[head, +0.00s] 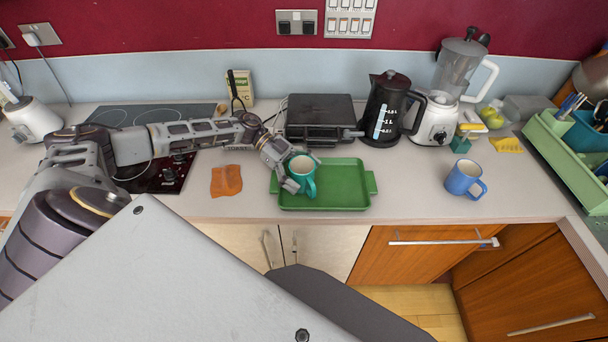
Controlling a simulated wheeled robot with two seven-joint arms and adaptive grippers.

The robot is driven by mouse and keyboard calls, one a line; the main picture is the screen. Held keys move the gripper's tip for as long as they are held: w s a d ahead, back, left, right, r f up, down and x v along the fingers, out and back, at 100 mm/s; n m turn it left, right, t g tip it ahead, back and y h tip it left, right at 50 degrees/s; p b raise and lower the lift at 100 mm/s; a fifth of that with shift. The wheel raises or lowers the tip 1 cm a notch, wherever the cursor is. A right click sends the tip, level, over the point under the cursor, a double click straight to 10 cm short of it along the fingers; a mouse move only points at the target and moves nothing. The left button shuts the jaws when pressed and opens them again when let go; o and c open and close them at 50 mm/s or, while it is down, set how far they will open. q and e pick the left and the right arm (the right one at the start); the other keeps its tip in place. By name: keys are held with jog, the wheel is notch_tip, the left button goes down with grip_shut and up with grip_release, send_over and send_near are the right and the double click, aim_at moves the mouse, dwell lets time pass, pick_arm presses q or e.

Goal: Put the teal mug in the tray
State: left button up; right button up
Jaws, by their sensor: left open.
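The teal mug (303,178) is upright at the left part of the green tray (345,190), its handle toward the viewer's right. From this view it appears to stand on the tray floor, though its base is partly hard to make out. My left gripper (289,178) is open at the mug's left side, its fingers close around or against the mug's wall. Whether the fingers touch it I cannot tell. My right gripper is not in view.
A blue mug (465,178) stands to the right on the counter. A black kettle (388,108), a blender (452,90) and a black grill (320,116) stand behind. An orange cloth (226,181) lies left of the tray. A green dish rack (565,165) is at far right.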

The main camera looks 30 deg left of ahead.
pick_arm(q)
jog(key=v, duration=1.2)
dwell(0.3)
jog(key=shift+c, duration=0.3)
grip_shut()
dwell(0.5)
jog(key=shift+a, duration=0.15)
dwell(1.0)
jog(key=v, duration=1.1)
jog(key=shift+a+r+b, duration=0.2)
jog(key=shift+a+b, duration=0.05)
jog(key=shift+b, duration=0.05)
dwell(1.4)
jog(key=shift+w, duration=0.1)
dwell(0.7)
